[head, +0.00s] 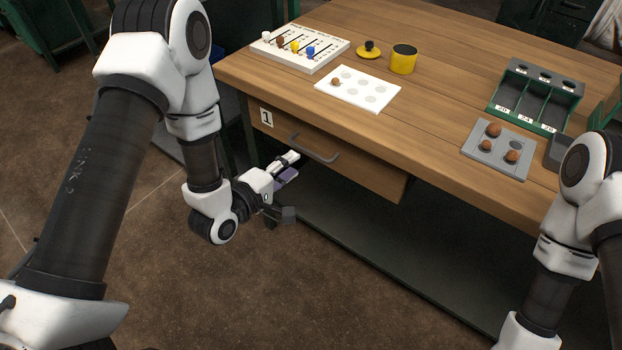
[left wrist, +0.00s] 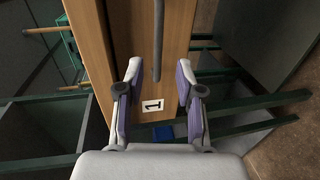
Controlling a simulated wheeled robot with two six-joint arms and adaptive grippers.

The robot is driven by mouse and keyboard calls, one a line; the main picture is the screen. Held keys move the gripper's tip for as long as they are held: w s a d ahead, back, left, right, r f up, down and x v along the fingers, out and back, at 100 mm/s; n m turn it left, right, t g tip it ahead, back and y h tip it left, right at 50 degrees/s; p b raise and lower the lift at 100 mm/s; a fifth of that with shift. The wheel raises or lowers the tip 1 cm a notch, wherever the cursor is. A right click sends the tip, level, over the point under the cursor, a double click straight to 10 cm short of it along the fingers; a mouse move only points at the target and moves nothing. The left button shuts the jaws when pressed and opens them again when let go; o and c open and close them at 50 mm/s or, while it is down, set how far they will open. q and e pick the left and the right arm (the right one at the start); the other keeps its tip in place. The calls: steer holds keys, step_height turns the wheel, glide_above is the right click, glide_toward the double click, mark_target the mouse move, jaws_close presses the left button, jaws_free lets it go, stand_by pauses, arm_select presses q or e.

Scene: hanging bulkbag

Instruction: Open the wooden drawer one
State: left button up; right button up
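The wooden drawer one (head: 352,160) is under the front edge of the wooden table. It has a white label "1" (head: 267,117) and a dark grey bar handle (head: 314,150). It looks closed. My left gripper (head: 290,166) is just in front of the drawer, near the left end of the handle. In the left wrist view the gripper (left wrist: 158,84) is open, and the handle (left wrist: 157,45) shows between and beyond its fingertips, with no contact visible. The label (left wrist: 152,105) also lies between the fingers. My right arm shows at the right edge of the head view; its gripper is out of view.
The tabletop (head: 445,110) holds a slotted white board (head: 300,47), a white card with round spots (head: 358,89), a yellow cup (head: 403,59), a grey tray with brown balls (head: 498,149) and a green compartment box (head: 535,95). A dark lower shelf (head: 380,245) lies below the drawer.

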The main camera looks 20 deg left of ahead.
mark_target(308, 150)
arm_select(q)
steer(key=x, duration=0.7)
steer(key=shift+w, duration=0.3)
jaws_close()
